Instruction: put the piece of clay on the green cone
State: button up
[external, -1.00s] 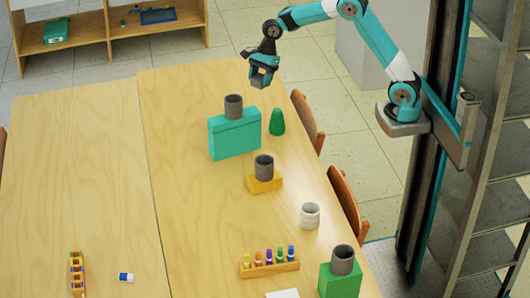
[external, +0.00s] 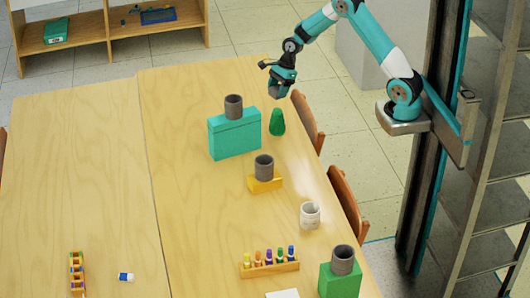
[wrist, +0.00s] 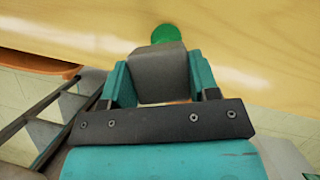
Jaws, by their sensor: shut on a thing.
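The green cone (external: 277,122) stands upright on the table, right of the teal box; its top has a rounded look. It also shows as a green disc in the wrist view (wrist: 166,34), just beyond the held piece. My gripper (external: 279,88) is shut on a grey block-like piece of clay (wrist: 157,72), which sits between the teal fingers. The gripper and clay are in the air above and behind the cone, apart from it in the external view. The clay's lower side is hidden.
The teal box (external: 234,137) with a grey cup (external: 233,106) on it stands left of the cone. A yellow block (external: 265,184) bears another grey cup (external: 264,167). A white mug (external: 310,215) is nearer. Chairs (external: 307,118) line the table's right edge.

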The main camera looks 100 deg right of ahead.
aim_at(275, 111)
jog(key=shift+f, duration=3)
jog(key=shift+f, duration=0.1)
jog(key=o, duration=1)
